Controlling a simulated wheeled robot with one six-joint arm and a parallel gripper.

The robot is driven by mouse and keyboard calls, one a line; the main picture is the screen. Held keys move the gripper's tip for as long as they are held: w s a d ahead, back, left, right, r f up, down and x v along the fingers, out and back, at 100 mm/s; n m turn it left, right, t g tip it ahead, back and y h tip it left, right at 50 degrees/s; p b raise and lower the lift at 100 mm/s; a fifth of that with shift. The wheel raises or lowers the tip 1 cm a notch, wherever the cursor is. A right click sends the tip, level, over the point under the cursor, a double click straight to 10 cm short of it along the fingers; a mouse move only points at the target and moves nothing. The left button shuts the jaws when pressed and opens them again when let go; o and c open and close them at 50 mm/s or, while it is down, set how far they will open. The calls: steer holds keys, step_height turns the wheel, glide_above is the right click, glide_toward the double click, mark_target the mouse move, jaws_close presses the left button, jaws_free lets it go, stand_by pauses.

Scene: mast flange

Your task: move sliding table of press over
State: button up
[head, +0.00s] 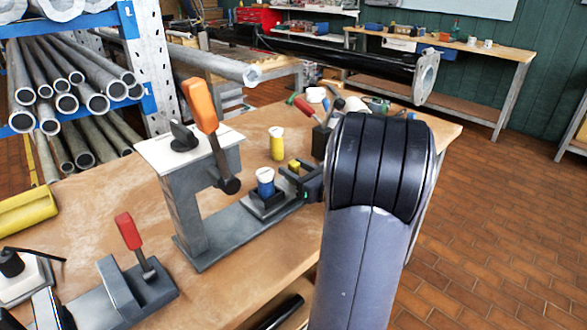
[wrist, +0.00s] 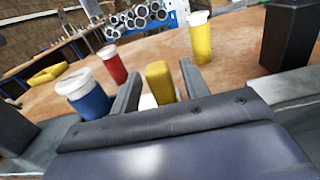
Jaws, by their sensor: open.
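The press (head: 193,190) stands on the wooden bench, a grey frame with a pale top and an orange lever (head: 201,104). Its sliding table (head: 268,206) is low on the base, outside the frame on the right, and carries a blue jar with a white lid (head: 265,184). The jar also shows at left in the wrist view (wrist: 88,101). A yellow block (head: 294,164), seemingly the table's knob, shows between my fingers in the wrist view (wrist: 160,82). My gripper (head: 288,173) is open, one finger on each side of the block; contact cannot be told.
A yellow jar (head: 277,143) stands behind the sliding table, and a red jar (wrist: 112,63) shows in the wrist view. A red-handled clamp (head: 135,280) is at front left. Tools crowd the bench's far right. A black pipe (head: 350,68) spans behind.

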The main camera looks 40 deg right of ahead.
steer(key=shift+w, duration=0.45)
jaws_close()
steer(key=shift+a, duration=0.1)
